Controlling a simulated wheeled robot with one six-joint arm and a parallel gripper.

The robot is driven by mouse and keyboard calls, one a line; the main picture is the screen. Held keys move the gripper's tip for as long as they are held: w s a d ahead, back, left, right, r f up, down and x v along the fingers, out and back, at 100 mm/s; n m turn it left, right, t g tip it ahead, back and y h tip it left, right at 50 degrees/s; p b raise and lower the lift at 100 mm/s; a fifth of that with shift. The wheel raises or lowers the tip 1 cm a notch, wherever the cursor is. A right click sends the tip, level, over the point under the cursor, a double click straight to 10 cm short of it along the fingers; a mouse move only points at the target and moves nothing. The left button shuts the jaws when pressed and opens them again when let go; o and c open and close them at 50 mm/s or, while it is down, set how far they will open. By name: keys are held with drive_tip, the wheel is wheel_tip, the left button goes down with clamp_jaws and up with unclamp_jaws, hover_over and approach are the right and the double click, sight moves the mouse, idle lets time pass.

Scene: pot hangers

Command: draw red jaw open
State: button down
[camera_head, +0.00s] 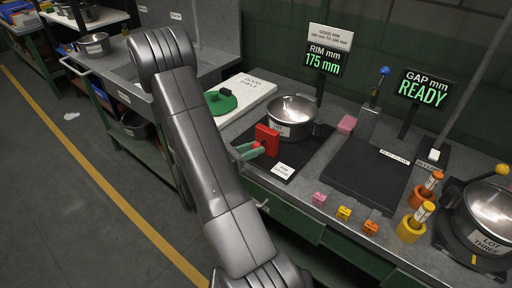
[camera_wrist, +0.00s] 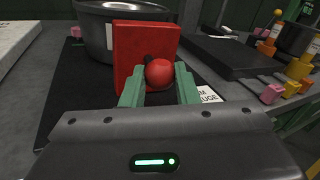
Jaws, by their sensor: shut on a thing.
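The red jaw (camera_head: 268,139) is an upright red block on the black rim gauge plate (camera_head: 297,159), at the near left side of a steel pot (camera_head: 292,112). The red jaw (camera_wrist: 137,48) also fills the middle of the wrist view, with a round red knob (camera_wrist: 159,72) on its near face. My gripper (camera_head: 250,150) has green fingers, shut on the knob from the left. In the wrist view my gripper (camera_wrist: 159,88) has one finger on each side of the knob. The pot stands right behind the jaw; I cannot tell whether they touch. The display (camera_head: 323,60) reads 175 mm.
A white "good shelf" board (camera_head: 250,92) with a green round piece lies behind left. Pink, yellow and orange blocks (camera_head: 344,213) sit along the front edge. A black plate (camera_head: 366,180) is to the right, with a gap display (camera_head: 422,89) reading READY. Another pot (camera_head: 485,215) stands far right.

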drive_tip(key=shift+f, duration=0.1)
drive_tip(key=c, duration=1.1)
unclamp_jaws()
drive_tip(key=shift+s+a, duration=0.15)
drive_tip(key=b+v, duration=0.1)
drive_tip(key=v, duration=1.3)
drive_tip(key=p+x, duration=0.1)
drive_tip(key=x, duration=1.3)
